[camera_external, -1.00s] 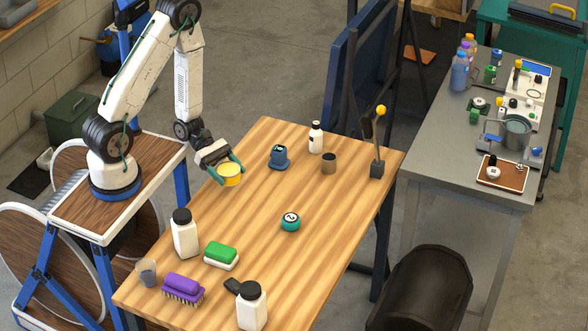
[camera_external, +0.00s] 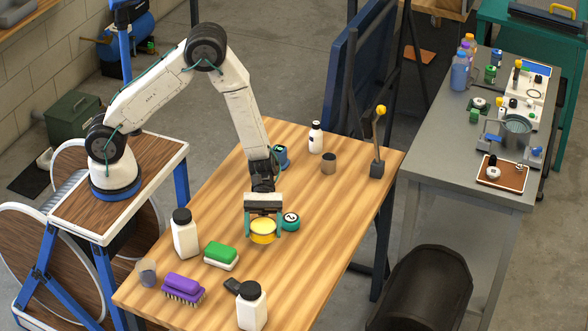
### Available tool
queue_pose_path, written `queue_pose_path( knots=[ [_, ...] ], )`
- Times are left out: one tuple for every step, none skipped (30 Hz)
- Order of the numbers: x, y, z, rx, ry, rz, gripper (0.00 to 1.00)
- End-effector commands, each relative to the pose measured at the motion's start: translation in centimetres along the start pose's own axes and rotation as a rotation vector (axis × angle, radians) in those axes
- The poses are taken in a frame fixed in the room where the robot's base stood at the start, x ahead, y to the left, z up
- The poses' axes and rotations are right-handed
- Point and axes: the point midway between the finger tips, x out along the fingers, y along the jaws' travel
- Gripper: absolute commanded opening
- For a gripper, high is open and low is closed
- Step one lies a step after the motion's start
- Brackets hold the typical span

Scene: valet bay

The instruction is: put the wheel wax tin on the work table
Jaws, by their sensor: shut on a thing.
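The wheel wax tin, a round yellow tin (camera_external: 263,231) with a pale rim, is held between the teal fingers of my gripper (camera_external: 263,224). My gripper is shut on it and points down over the middle of the wooden work table (camera_external: 325,221). The tin is at or just above the table top; I cannot tell whether it touches. A teal round object with a white dial (camera_external: 291,221) stands close to the right finger.
A white bottle (camera_external: 185,234), a green sponge block (camera_external: 221,255), a purple brush (camera_external: 183,289) and another white bottle (camera_external: 251,306) stand at the near left. A blue device (camera_external: 281,156) and a brown cup (camera_external: 329,163) are behind. The table's right middle is clear.

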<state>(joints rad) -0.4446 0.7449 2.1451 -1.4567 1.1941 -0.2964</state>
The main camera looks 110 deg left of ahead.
Motion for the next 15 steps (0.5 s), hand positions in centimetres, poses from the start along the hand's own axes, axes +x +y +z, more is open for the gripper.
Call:
queue_pose_path(
  knots=[
    [2.6,0.7,1.5,0.029,0.000,-0.054,0.40],
    [4.0,1.1,2.4,0.041,0.001,-0.082,0.40],
    [5.6,1.5,3.5,0.055,0.002,-0.117,0.40],
    [6.8,1.8,4.3,0.064,0.002,-0.139,0.40],
    [7.8,2.1,5.1,0.072,0.002,-0.158,0.40],
    [9.1,2.4,6.1,0.081,0.003,-0.181,0.40],
    [10.0,2.7,6.8,0.087,0.004,-0.196,0.40],
    [10.7,3.0,7.4,0.093,0.005,-0.208,0.40],
    [11.5,3.4,8.2,0.096,0.005,-0.220,0.40],
    [12.0,3.7,8.8,0.098,0.005,-0.226,0.40],
    [12.3,4.2,9.3,0.100,0.005,-0.229,0.40],
    [12.3,4.9,9.8,0.097,0.005,-0.226,0.40],
    [12.2,5.4,10.0,0.096,0.004,-0.221,0.40],
    [12.2,5.7,10.3,0.093,0.005,-0.218,0.40],
    [12.2,6.1,10.5,0.090,0.005,-0.214,0.40]
  ],
)
